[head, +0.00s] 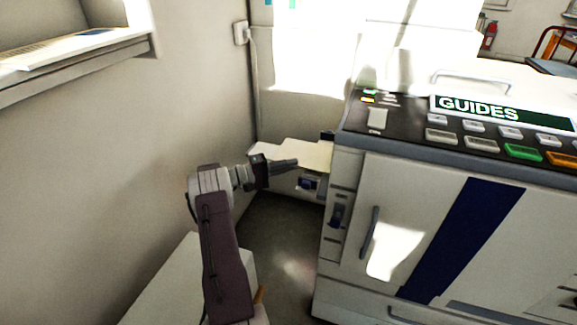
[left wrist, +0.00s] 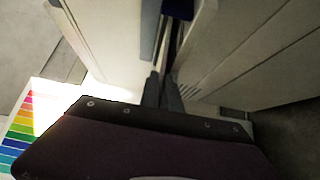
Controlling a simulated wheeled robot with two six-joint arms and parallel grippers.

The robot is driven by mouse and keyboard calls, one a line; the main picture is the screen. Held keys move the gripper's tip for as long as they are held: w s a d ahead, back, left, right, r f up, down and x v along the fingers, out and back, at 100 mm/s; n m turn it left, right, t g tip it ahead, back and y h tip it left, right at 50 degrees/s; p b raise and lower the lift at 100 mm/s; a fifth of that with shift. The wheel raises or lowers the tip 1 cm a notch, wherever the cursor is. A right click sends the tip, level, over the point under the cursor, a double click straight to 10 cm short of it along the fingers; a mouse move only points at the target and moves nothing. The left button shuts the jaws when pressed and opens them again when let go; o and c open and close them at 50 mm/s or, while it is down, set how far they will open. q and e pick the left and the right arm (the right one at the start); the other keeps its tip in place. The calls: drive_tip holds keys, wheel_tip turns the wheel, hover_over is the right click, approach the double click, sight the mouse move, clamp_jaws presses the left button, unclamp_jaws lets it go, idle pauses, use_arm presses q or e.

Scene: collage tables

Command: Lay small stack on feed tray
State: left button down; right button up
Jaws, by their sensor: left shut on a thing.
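Pale cream sheets (head: 306,152), which I take for the small stack, lie flat at the left side of the copier-like machine, where the feed tray is. I cannot clearly tell stack from tray there. My left gripper (head: 284,163) reaches in from the left, its fingers at the near edge of the sheets, shut on them. In the left wrist view the fingers (left wrist: 163,92) are close together, and what is between them is hard to make out. My right gripper is not in view.
The large machine (head: 400,205) with a button panel and a "GUIDES" display (head: 480,108) fills the right. A wall (head: 110,130) stands close on the left, with a narrow floor gap (head: 280,240) between. A rainbow-striped chart (left wrist: 15,135) shows in the left wrist view.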

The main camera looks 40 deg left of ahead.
use_arm(q)
drive_tip(key=shift+f, duration=0.5)
drive_tip(key=c, duration=1.5)
unclamp_jaws()
drive_tip(key=p+v, duration=0.2)
drive_tip(key=v, duration=0.7)
drive_tip(key=shift+s+f, duration=0.1)
drive_tip(key=shift+s, duration=0.05)
